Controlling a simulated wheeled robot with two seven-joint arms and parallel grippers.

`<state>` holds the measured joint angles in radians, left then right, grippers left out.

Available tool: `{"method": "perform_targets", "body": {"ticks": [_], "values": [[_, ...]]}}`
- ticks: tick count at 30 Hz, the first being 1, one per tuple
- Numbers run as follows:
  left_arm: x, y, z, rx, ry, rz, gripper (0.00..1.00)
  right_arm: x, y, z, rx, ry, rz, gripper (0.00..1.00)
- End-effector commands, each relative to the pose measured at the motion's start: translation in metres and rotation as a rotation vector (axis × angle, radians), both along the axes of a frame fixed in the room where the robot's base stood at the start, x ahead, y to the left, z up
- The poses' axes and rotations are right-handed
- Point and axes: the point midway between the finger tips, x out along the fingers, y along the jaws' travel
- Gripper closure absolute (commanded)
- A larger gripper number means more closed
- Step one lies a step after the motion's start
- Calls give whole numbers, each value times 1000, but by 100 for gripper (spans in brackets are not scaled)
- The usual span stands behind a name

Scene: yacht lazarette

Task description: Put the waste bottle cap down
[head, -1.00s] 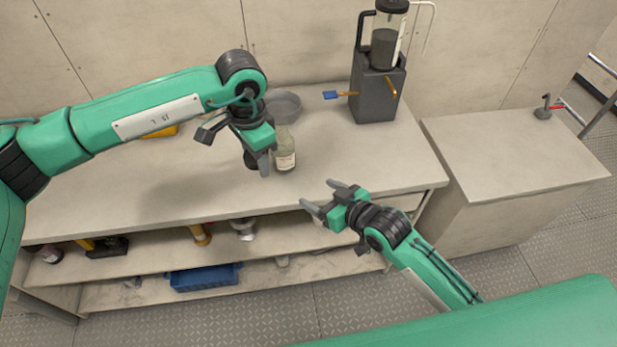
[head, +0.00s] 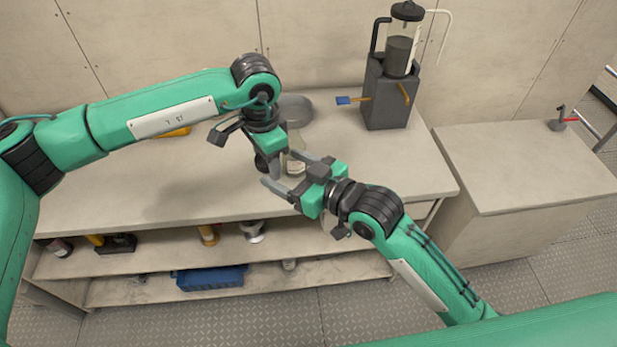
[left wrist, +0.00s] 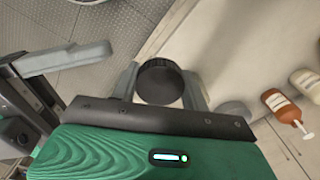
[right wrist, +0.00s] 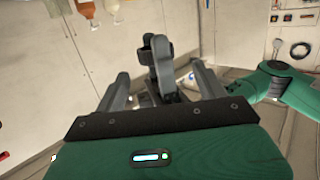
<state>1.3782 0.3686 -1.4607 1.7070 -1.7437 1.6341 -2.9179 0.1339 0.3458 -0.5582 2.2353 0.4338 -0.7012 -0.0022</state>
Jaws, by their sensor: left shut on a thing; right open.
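The waste bottle cap (left wrist: 160,82) is a round dark piece between the fingers of my left gripper (left wrist: 158,88) in the left wrist view. In the head view my left gripper (head: 267,160) holds it above the bench top, largely hidden by the fingers. A pale bottle (head: 297,163) stands on the bench just right of the left gripper, partly hidden by my right gripper (head: 279,166). My right gripper is open beside the left one, its fingers pointing toward it. The right wrist view shows open fingers (right wrist: 162,88) with a dark shape beyond them.
A grey bowl (head: 297,108) sits behind the left gripper. A dark dispenser (head: 388,95) with a clear jar stands at the back right. The bench top (head: 120,190) is clear at left.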

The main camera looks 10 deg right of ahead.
Motion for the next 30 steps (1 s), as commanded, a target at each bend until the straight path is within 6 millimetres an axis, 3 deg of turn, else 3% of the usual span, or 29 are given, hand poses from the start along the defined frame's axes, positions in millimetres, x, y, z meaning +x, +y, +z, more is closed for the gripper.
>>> {"method": "perform_targets", "body": {"ticks": [9,20,21,28,30], "values": [[0,0,0,0,0,0,91,29,29,-6,0,0,0,28],[0,0,0,0,0,0,91,33,33,-8,-1,0,0,28],[0,0,0,0,0,0,91,33,33,-7,-1,0,0,30],[0,0,0,-1,0,0,91,33,33,-7,0,0,1,75],[0,0,0,-1,-2,0,91,32,34,-7,0,0,2,75]]}}
